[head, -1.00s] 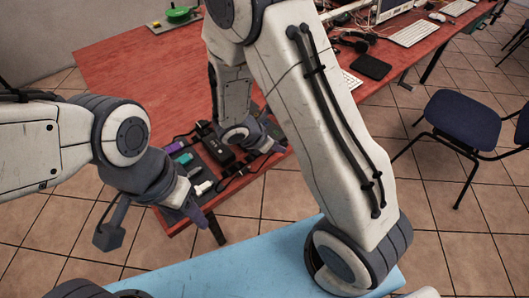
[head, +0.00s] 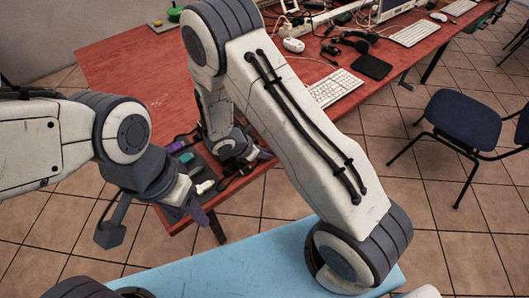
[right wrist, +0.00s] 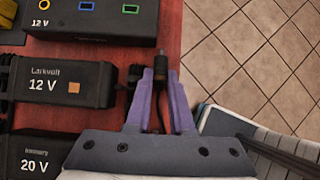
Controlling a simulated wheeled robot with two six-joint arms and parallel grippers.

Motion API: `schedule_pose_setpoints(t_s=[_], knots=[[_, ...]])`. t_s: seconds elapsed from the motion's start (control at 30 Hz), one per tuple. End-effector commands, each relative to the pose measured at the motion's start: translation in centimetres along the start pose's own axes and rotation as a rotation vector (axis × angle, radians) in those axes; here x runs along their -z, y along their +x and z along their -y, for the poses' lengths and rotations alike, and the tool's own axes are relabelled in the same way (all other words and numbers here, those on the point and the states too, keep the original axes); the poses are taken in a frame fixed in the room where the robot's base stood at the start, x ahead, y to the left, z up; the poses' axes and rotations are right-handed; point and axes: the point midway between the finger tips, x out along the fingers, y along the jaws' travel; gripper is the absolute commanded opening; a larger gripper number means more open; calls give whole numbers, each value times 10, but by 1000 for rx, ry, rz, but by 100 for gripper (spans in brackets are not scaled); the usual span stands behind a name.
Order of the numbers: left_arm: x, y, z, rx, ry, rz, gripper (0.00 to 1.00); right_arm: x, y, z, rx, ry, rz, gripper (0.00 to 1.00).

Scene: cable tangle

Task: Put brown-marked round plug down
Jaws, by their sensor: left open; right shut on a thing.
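In the right wrist view my right gripper (right wrist: 160,82) is shut on a black round plug (right wrist: 160,62), with its narrow tip pointing away from me. Its cable runs back between the fingers. Any brown mark on the plug is too small to be sure of. The plug is over the red table's edge strip, close to the tiled floor side. Left of it lies a black Larkvolt 12 V adapter (right wrist: 62,86) with a brown square. In the head view my right gripper (head: 262,154) is at the table's near edge. My left gripper (head: 200,212) is open, by the near corner.
A black 20 V adapter (right wrist: 35,152) and a black box with coloured ports (right wrist: 95,22) lie beside the Larkvolt one. A keyboard (head: 335,88) is further back.

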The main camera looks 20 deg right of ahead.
Motion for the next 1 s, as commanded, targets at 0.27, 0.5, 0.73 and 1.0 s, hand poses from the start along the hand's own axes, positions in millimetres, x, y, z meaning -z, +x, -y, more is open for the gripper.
schedule_pose_setpoints(t_s=[0.27, 0.5, 0.73, 1.0], knots=[[0, 2, 0, 0, 0, 0, 50, 1, 2, 0, 0, 0, 0, 51], [0, 0, 0, 0, 0, 0, 50, 0, 0, 0, 0, 0, 0, 51], [0, -3, 0, 0, 0, 0, 50, -1, -30, -1, -6, 0, -2, 51], [0, -6, 0, 0, 0, 0, 50, -1, -89, -1, -6, 1, -1, 51]])
